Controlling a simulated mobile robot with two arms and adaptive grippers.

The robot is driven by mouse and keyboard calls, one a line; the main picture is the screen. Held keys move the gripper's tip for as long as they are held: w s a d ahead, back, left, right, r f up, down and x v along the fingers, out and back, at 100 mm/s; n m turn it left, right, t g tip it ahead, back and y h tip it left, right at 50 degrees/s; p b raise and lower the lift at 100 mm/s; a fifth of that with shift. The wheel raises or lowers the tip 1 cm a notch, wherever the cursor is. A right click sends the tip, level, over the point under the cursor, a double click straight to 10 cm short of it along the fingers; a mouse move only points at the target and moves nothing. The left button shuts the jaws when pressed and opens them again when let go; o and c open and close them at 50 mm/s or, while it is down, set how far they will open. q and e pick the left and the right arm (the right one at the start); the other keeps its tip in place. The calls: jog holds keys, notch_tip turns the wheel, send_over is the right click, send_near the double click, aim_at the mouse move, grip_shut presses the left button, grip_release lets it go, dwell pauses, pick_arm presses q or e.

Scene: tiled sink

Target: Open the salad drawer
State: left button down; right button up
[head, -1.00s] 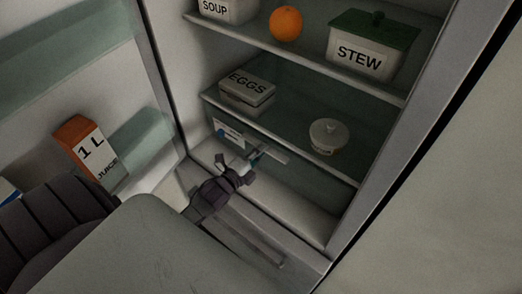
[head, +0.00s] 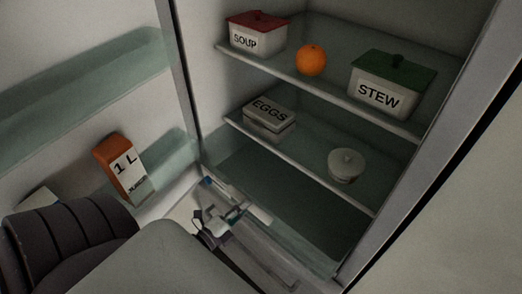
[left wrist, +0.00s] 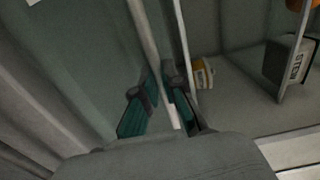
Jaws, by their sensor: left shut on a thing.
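The salad drawer (head: 258,172) is at the bottom of the fridge, below the lower shelf. It stands pulled out, and its inside shows between its front and the shelf edge. Its pale handle bar (head: 258,214) runs along the front. My left gripper (head: 228,216) is at this handle, shut on it. In the left wrist view the two dark fingers with teal pads (left wrist: 160,103) stand on either side of the pale handle (left wrist: 146,35). The fingers partly hide the handle. My right gripper is not in view.
An eggs box (head: 268,120) and a white lidded pot (head: 346,165) stand on the lower shelf. A soup box (head: 256,36), an orange (head: 311,60) and a stew box (head: 388,88) are above. The open door on the left holds a juice carton (head: 122,168).

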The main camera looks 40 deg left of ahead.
pick_arm(q)
jog(key=s, duration=0.8)
jog(key=shift+s+a+p, duration=0.2)
jog(key=shift+a+p, duration=0.1)
jog(key=shift+a, duration=0.05)
jog(key=c, duration=1.3)
grip_release()
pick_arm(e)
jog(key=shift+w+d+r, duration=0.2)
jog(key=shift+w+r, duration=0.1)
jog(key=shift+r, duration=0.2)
pick_arm(q)
jog(key=s, duration=0.8)
jog(key=s+a, duration=0.1)
jog(key=s, duration=0.3)
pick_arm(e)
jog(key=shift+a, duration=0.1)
